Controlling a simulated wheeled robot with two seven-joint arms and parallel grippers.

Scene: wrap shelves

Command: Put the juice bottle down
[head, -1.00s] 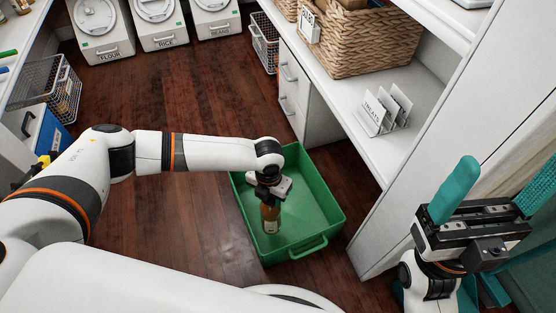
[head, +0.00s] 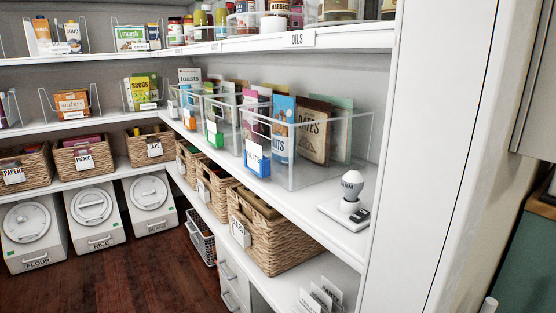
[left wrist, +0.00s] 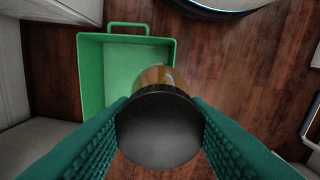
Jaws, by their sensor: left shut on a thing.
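The juice bottle (left wrist: 155,78) shows end-on in the left wrist view, with a round black cap towards the camera and an amber body beyond it. My left gripper (left wrist: 161,112) is shut on it, with a teal ridged finger on each side of the cap. A green bin (left wrist: 91,78) is on the floor beyond, at upper left. The bottle overlaps the bin's lower right part in this view; its base is hidden, so I cannot tell whether it touches anything. Neither gripper shows in the head view, and my right gripper is out of sight.
The head view shows white shelves with clear bins (head: 305,175), wicker baskets (head: 275,240), food packets and a white shaker-like item (head: 351,190). Lidded containers (head: 92,215) and a wire basket (head: 200,237) stand low down. Dark wood floor (left wrist: 235,60) is clear right of the green bin.

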